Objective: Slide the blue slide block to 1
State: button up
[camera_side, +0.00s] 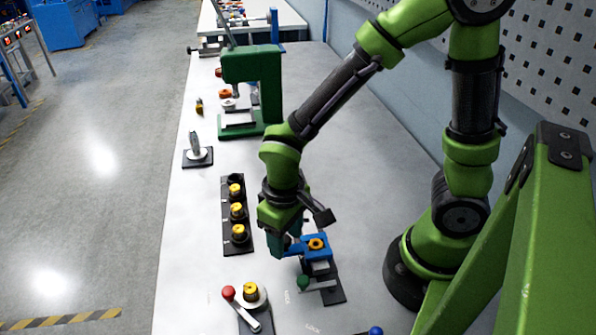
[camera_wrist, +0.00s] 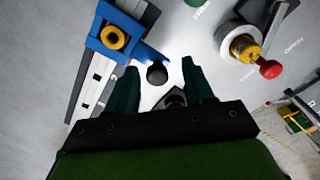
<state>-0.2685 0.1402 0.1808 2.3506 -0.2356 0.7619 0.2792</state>
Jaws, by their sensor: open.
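The blue slide block (camera_side: 318,242) has an orange-yellow ring on top and sits on its rail (camera_side: 336,290). In the wrist view the block (camera_wrist: 104,48) is at upper left, near the far end of the grey rail (camera_wrist: 92,85). A blue arm on the block ends in a black knob (camera_wrist: 157,74). My gripper (camera_wrist: 159,65) is open, with its dark green fingers on either side of the knob and a visible gap to each. In the side view my gripper (camera_side: 284,248) is low beside the block's left side. The rail's position marks are too small to read.
A red-knobbed lever (camera_side: 229,293) with a yellow ring stands at front left. A black strip with yellow knobs (camera_side: 237,212) lies left. A green press (camera_side: 250,85) stands farther back.

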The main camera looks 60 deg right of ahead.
notch_tip(320, 180, up, 17)
dwell(0.5)
jog(key=s+d+r+m+t+y, duration=0.1)
jog(key=d+m+t+y, duration=0.1)
jog(key=d+m+t, duration=0.2)
jog(key=d+t, duration=0.3)
jog(key=d, duration=0.1)
jog(key=shift+s+d+r, duration=0.25)
jog(key=shift+s+d, duration=0.1)
jog(key=shift+d, duration=0.05)
dwell(1.2)
